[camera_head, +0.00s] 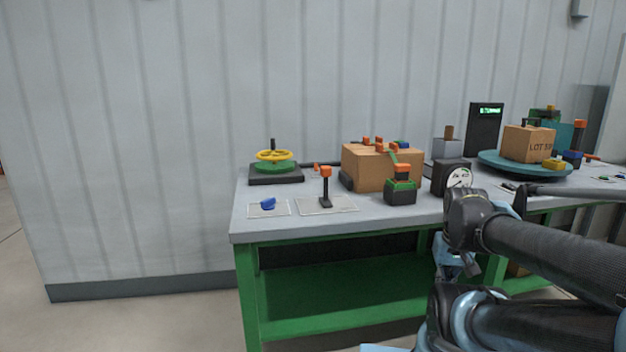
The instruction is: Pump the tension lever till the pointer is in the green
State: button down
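A round white gauge (459,178) on a dark box faces me at the middle right of the bench. Its pointer and any green zone are too small to read. A grey block with a brown upright handle (449,132) stands just behind it. A black upright lever with an orange top (326,185) stands on a pale plate near the front edge. I cannot tell which of these is the tension lever. My arm crosses the lower right, in front of the bench below the gauge. My gripper's fingers cannot be made out in this view.
The grey bench (285,226) also holds a yellow handwheel (274,156), a cardboard box (365,167), a black-and-green battery-like block (400,190) and a blue turntable (497,164) with a box marked LOT (529,143). A dark panel (485,128) with a green display stands behind. Floor at left is clear.

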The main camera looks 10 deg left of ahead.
aim_at(326, 171)
jog(key=u, duration=1.3)
jog(key=k, duration=1.55)
jog(key=z, duration=1.05)
jog(key=i, duration=1.05)
jog(key=u, duration=0.05)
